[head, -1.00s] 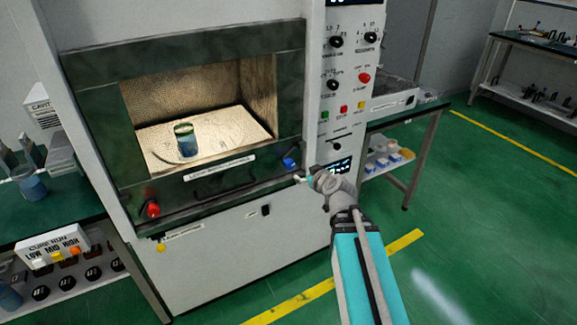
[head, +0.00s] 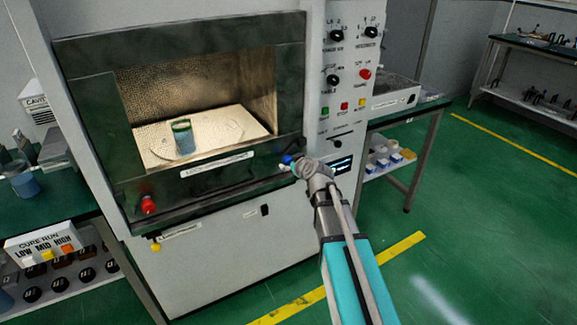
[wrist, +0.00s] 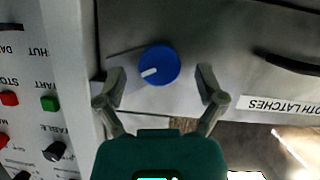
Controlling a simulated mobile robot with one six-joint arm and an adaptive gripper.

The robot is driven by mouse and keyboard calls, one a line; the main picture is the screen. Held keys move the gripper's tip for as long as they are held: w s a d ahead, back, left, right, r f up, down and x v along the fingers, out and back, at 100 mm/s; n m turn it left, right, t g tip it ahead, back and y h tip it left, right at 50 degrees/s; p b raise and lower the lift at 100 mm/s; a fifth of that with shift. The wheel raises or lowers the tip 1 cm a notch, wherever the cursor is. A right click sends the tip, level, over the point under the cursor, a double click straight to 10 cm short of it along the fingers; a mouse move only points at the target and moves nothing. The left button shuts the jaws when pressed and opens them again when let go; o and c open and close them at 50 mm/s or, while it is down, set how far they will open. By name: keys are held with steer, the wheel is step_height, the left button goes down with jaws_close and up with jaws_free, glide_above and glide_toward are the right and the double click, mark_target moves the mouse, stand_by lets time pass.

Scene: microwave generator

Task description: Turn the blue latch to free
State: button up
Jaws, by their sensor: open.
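The blue latch (wrist: 158,65) is a round knob with a white mark on the front panel below the chamber. In the wrist view it lies between my open fingers, slightly beyond their tips; I see no contact. In the head view the blue latch (head: 287,159) shows just left of my gripper (head: 297,164), partly hidden by it. My gripper (wrist: 160,80) is open and empty, one finger on each side of the knob. A red latch (head: 148,204) sits at the panel's lower left.
The chamber holds a beaker (head: 182,136) on a light plate. A dark handle (wrist: 290,62) and a label (wrist: 285,106) lie right of the knob in the wrist view. The control column (wrist: 50,100) with buttons is at the left there.

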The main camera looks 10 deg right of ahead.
steer(key=shift+x, duration=0.95)
steer(key=c, duration=1.1)
steer(key=shift+a, duration=0.2)
steer(key=shift+c, duration=0.3)
steer(key=shift+d, duration=0.1)
